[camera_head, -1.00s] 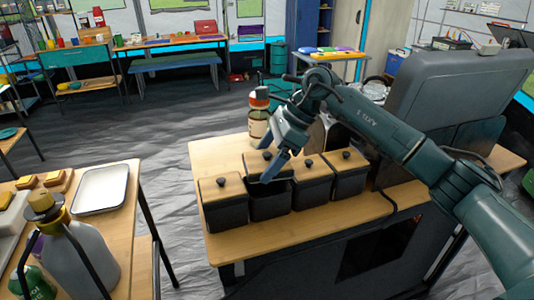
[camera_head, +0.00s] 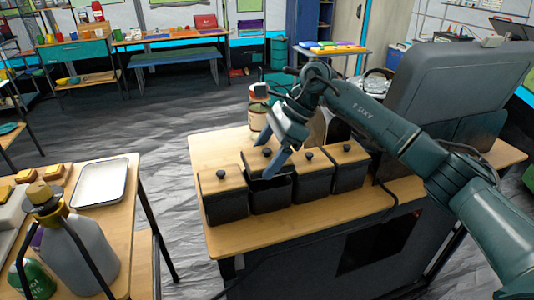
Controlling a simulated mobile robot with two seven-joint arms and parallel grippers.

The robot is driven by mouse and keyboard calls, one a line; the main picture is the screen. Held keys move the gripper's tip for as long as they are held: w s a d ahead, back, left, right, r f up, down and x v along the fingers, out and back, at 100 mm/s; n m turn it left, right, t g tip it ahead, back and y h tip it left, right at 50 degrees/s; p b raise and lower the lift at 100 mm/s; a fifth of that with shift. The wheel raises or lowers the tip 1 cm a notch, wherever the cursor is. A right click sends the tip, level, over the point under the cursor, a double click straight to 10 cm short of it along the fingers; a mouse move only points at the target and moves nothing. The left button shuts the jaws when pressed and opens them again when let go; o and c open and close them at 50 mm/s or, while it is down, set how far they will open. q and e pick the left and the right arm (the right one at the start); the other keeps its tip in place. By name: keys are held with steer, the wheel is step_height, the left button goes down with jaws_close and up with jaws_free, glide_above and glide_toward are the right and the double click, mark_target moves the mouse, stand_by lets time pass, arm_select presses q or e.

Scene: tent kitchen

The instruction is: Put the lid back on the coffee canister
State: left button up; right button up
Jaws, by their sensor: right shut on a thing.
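A row of several dark canisters with wooden lids and dark knobs stands on a wooden counter. The coffee canister (camera_head: 270,199), second from the left, is open, with its dark inside showing at the front. Its wooden lid (camera_head: 254,161) is above the rear of the opening, seemingly tilted. My right gripper (camera_head: 267,165) comes down from behind, shut on this lid near its knob. The exact contact is partly hidden by the fingers, and I cannot tell if the lid touches the rim. My left gripper is not in view.
Closed canisters stand close on both sides, one at the left (camera_head: 225,203) and another at the right (camera_head: 314,181). A bottle (camera_head: 257,118) stands behind the row. A large grey appliance (camera_head: 450,90) is at the right. The counter's front strip (camera_head: 300,228) is clear.

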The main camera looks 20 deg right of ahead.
steer(key=shift+f+b, duration=0.5)
steer(key=shift+f, duration=0.2)
stand_by(0.3)
steer(key=shift+f+b, duration=0.95)
steer(key=shift+f, duration=0.05)
stand_by(1.8)
steer(key=o, duration=0.9)
steer(key=shift+r, duration=0.15)
steer(key=shift+r+p, duration=2.15)
steer(key=shift+r, duration=1.25)
